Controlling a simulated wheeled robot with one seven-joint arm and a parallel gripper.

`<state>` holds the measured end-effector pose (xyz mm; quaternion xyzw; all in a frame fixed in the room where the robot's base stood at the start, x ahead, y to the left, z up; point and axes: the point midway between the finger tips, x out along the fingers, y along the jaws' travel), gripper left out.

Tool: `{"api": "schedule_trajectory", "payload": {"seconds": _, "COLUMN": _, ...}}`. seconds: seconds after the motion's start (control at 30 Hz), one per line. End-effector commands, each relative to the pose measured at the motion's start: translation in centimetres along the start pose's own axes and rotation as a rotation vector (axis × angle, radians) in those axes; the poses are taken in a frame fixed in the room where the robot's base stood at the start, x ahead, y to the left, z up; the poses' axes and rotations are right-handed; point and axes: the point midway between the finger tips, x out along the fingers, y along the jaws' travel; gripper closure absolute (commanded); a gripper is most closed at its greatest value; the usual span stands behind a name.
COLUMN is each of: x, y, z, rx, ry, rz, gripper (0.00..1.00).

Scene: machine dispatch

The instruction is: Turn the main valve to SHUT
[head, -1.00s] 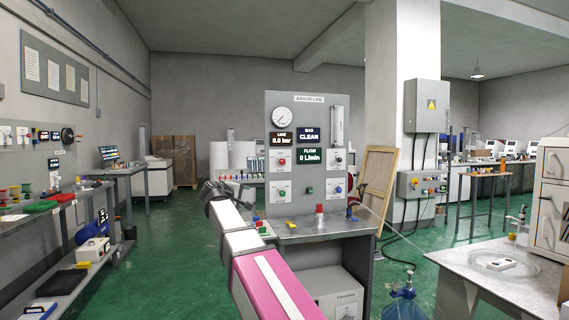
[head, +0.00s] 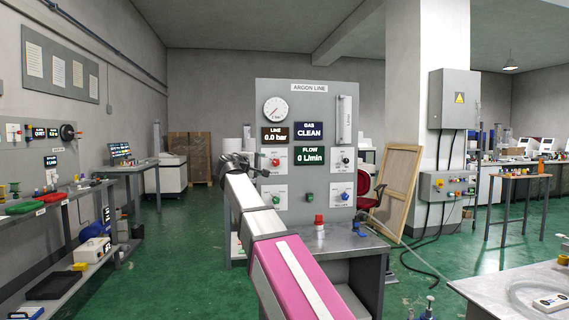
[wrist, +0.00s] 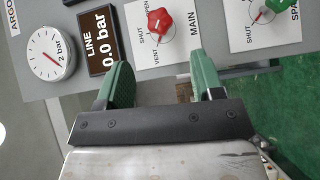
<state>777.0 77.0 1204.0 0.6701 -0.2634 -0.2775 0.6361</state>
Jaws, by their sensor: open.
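The main valve (wrist: 160,22) is a red knob on a white plate marked MAIN, with OPEN, SHUT and VENT around it. Where its pointer stands is not clear. It also shows in the head view (head: 276,160) on the grey ARGON LINE panel (head: 292,215). My gripper (wrist: 162,80) is open and empty, its two green fingers spread apart. In the wrist view the knob lies beyond the fingertips, roughly in line with the gap between them, not touching. In the head view my gripper (head: 238,163) is at the panel's left edge, left of the knob.
The gauge (head: 276,109) and the LINE display (head: 276,134), reading 0.0 bar, sit above the valve. A green knob (wrist: 277,4) marked SPA... is beside it. The panel's table (head: 340,245) carries a red-topped item (head: 319,222). Green floor is open to the left.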

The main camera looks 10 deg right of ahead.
Motion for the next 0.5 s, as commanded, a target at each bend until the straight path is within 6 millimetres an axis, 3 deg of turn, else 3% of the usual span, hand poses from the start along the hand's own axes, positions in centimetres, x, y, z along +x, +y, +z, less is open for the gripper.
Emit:
{"api": "schedule_trajectory", "payload": {"seconds": 0.17, "x": 1.3, "y": 0.0, "z": -0.1, "rx": -0.001, "ry": -0.001, "rz": 0.001, "gripper": 0.39}}
{"api": "schedule_trajectory", "payload": {"seconds": 0.5, "x": 7.2, "y": 0.1, "z": -0.1, "rx": -0.001, "ry": -0.002, "rz": -0.001, "gripper": 0.39}}
